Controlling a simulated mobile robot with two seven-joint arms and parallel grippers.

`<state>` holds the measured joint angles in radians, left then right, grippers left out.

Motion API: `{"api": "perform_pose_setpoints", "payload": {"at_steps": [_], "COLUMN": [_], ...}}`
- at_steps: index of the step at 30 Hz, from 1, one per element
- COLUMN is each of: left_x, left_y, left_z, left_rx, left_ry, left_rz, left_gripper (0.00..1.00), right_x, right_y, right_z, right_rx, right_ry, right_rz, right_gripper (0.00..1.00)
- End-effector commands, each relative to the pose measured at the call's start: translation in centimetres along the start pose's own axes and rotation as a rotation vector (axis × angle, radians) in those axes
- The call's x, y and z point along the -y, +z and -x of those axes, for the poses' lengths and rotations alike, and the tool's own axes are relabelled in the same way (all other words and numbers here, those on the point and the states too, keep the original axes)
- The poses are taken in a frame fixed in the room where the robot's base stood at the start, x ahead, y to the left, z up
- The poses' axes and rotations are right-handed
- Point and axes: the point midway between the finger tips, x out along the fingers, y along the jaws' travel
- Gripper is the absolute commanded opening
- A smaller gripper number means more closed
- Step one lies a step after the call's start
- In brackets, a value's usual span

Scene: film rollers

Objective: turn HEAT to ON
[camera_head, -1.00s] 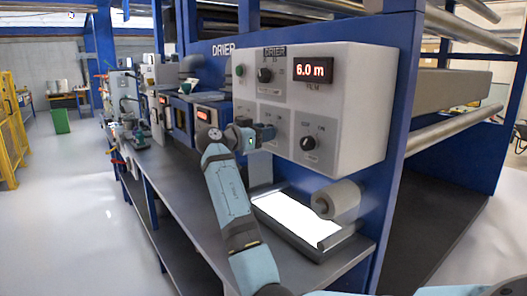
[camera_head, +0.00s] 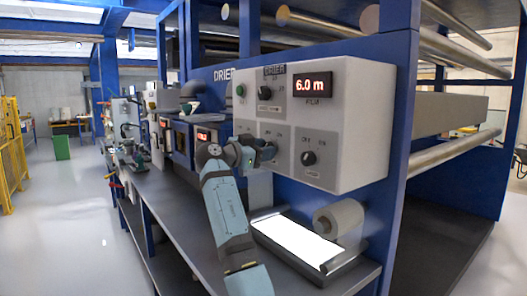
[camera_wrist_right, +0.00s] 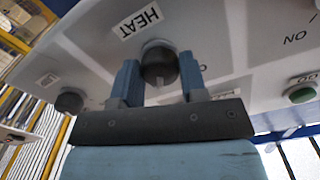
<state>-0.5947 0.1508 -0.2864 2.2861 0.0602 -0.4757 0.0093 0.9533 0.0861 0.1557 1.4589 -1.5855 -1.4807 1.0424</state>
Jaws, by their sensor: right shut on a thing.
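The HEAT knob (camera_wrist_right: 158,62) is a dark round knob on the pale panel, beside its white HEAT label (camera_wrist_right: 138,20). My right gripper (camera_wrist_right: 160,72) has its two blue fingers on either side of this knob, shut on it. In the head view my right gripper (camera_head: 264,151) is at the lower left of the drier control box (camera_head: 365,130) and hides the knob there. The knob's pointer direction cannot be made out. An ON mark (camera_wrist_right: 295,38) shows at the right in the wrist view, apart from the knob. My left gripper is not in view.
The box also carries a red 6.0 m display (camera_head: 312,86), an upper knob (camera_head: 265,92), a lower right knob (camera_head: 309,157) and a green button (camera_head: 241,90). Below are a lit white plate (camera_head: 300,238) and a roll (camera_head: 340,218) on the bench.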

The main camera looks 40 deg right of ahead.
Motion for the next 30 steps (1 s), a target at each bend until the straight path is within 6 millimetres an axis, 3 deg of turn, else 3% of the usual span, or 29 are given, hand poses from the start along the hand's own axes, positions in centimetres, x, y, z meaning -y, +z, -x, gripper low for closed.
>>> {"api": "perform_pose_setpoints", "payload": {"at_steps": [1,2,5,13,17,30], "left_x": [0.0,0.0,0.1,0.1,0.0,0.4], "left_y": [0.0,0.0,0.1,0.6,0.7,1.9], "left_z": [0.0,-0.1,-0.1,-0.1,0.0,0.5], "left_rx": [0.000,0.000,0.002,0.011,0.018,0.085], "left_ry": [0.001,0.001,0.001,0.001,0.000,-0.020], "left_rz": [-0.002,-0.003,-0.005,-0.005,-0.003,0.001], "left_gripper": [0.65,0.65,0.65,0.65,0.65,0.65], "right_x": [0.0,0.0,0.0,0.0,0.1,0.1], "right_y": [0.1,0.1,0.1,0.0,0.0,0.0], "right_z": [0.0,0.0,0.0,0.1,1.1,10.3], "right_rx": [0.001,0.001,0.001,0.000,0.001,0.002], "right_ry": [0.000,0.000,0.000,0.000,-0.002,-0.003], "right_rz": [0.000,0.000,0.000,0.000,0.001,0.002], "right_gripper": [0.16,0.44,0.65,0.65,0.65,0.65]}}
